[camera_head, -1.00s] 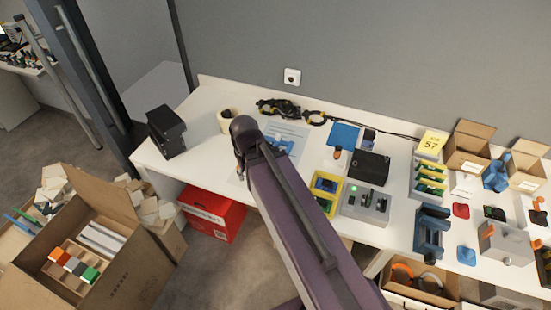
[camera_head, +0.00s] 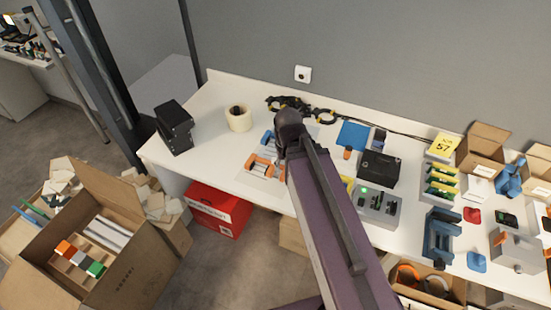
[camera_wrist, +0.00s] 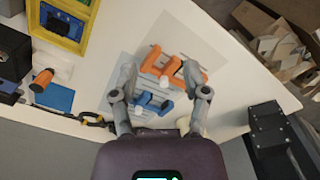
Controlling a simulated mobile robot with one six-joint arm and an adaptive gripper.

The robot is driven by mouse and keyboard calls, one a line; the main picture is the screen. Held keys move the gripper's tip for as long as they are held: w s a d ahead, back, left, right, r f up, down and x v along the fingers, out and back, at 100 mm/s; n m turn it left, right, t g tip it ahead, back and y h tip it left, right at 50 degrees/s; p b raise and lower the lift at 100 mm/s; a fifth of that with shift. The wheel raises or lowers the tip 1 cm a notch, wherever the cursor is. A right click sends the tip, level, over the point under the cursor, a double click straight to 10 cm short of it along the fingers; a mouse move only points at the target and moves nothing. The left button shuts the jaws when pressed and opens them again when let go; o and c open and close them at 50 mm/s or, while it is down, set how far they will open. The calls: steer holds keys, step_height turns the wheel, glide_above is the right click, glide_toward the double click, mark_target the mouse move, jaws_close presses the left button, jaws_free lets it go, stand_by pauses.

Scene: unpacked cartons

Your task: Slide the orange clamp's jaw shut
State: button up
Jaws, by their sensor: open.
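The orange clamp (camera_head: 263,162) lies on a pale sheet on the white bench, left of my arm in the head view. In the wrist view the orange clamp (camera_wrist: 153,62) lies around and beyond my fingertips, with one orange block at its left and another at its right; a gap shows between them. A blue clamp (camera_wrist: 152,101) lies beside it, nearer my wrist. My gripper (camera_wrist: 160,72) is open above the clamps, one finger on each side. The right finger overlaps the orange clamp's right end; I cannot tell whether it touches. The head view hides my gripper behind my arm.
A tape roll (camera_head: 239,119) and a black box (camera_head: 174,127) stand left of the clamps. Black-and-yellow clamps (camera_head: 300,108) lie behind them. A grey box with a green light (camera_head: 376,203) stands to the right. The bench's front edge is close to the sheet.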

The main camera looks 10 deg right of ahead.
mark_target(274, 158)
steer(key=w+f+m+b, duration=0.1)
steer(key=w+m, duration=0.3)
steer(key=w, duration=1.2)
steer(key=shift+a+f, duration=0.1)
steer(key=shift+f, duration=0.05)
step_height(274, 158, down, 14)
steer(key=b, duration=1.3)
steer(key=shift+r+b, duration=0.2)
steer(key=shift+b, duration=0.2)
steer(key=shift+w, duration=0.1)
jaws_close()
